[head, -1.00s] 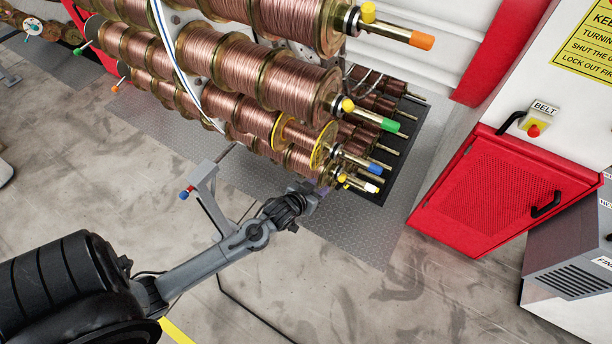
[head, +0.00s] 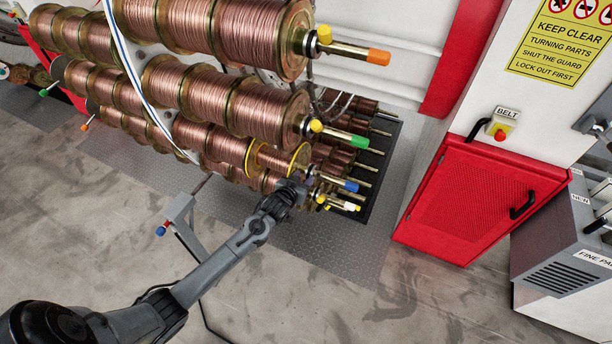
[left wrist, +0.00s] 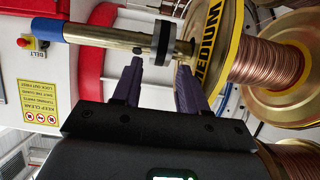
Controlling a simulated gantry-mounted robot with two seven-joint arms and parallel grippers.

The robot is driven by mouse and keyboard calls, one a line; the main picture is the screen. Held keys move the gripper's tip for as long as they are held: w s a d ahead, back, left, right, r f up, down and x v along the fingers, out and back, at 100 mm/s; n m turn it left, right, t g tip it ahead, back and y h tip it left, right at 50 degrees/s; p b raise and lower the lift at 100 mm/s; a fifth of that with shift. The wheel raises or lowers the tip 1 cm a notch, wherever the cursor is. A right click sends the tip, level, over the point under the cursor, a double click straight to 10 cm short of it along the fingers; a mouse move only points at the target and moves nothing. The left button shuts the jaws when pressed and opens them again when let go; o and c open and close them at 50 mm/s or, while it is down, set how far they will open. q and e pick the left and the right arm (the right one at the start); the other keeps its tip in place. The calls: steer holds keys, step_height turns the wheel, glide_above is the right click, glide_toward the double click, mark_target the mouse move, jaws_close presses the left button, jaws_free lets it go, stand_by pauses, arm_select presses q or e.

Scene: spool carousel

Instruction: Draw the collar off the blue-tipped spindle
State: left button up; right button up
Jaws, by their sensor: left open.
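The blue-tipped spindle (head: 345,184) sticks out to the right from a yellow-rimmed copper spool (head: 275,160) in the head view. In the left wrist view, the spindle (left wrist: 105,36) is a brass rod with a blue end at upper left. Its black and silver collar (left wrist: 161,42) sits on the rod, close to the yellow spool flange (left wrist: 222,45). My left gripper (left wrist: 160,65) is open, its two purple fingers just short of the collar, one towards each side of it. In the head view, my left gripper (head: 300,188) covers part of the spindle's base. My right gripper is not in view.
Orange-tipped (head: 360,53) and green-tipped (head: 345,138) spindles stand above, and a white-tipped one (head: 340,204) lies just below. A red guard cabinet (head: 470,200) and a grey console (head: 565,250) stand to the right.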

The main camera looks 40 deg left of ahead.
mark_target(309, 173)
arm_select(q)
steer(key=shift+x, duration=1.55)
steer(key=shift+f, duration=0.1)
steer(key=shift+c, duration=0.4)
jaws_close()
